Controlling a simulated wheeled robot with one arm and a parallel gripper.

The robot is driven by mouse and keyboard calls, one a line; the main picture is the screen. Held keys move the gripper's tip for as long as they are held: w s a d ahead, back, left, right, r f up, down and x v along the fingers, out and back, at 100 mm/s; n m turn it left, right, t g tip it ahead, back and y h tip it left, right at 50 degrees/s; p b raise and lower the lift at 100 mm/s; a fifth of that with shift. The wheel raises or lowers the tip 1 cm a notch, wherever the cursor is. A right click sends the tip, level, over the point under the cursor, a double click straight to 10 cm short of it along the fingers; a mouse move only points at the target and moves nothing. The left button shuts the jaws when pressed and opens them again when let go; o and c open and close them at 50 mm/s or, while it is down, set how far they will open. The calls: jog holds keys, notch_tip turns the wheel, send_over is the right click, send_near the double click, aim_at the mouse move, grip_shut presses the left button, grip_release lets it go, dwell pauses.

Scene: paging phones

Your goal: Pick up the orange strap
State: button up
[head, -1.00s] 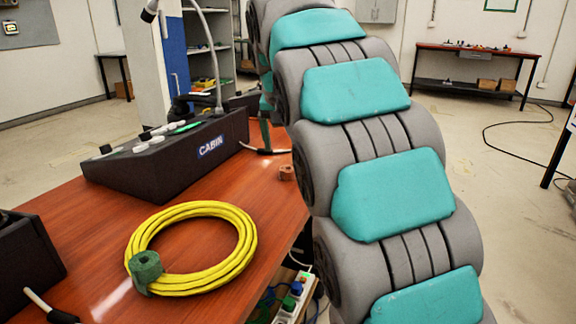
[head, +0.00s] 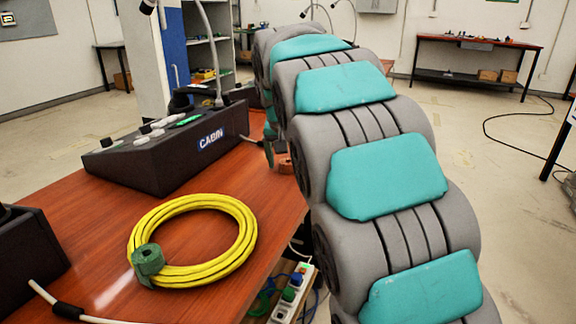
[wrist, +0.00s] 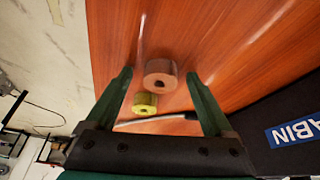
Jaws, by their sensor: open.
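The orange strap is a small rolled coil with a dark hole in its middle. In the wrist view the orange strap (wrist: 160,74) lies on the wooden table, in line with the gap between my fingers. In the head view the orange strap (head: 286,165) shows beside the console, partly hidden by my arm. My gripper (wrist: 158,76) is open with nothing held, its two green fingers apart on either side of the strap in the picture. In the head view my arm hides most of the gripper.
A yellow-green roll (wrist: 145,103) lies close to the orange strap. A white cable (wrist: 150,121) runs near it. The black CABIN console (head: 165,150) stands left of the strap. A yellow cable coil (head: 192,240) with a green strap (head: 148,262) lies on the table (head: 75,225).

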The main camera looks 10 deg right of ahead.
grip_shut()
dwell(0.6)
jog(key=shift+r, duration=0.1)
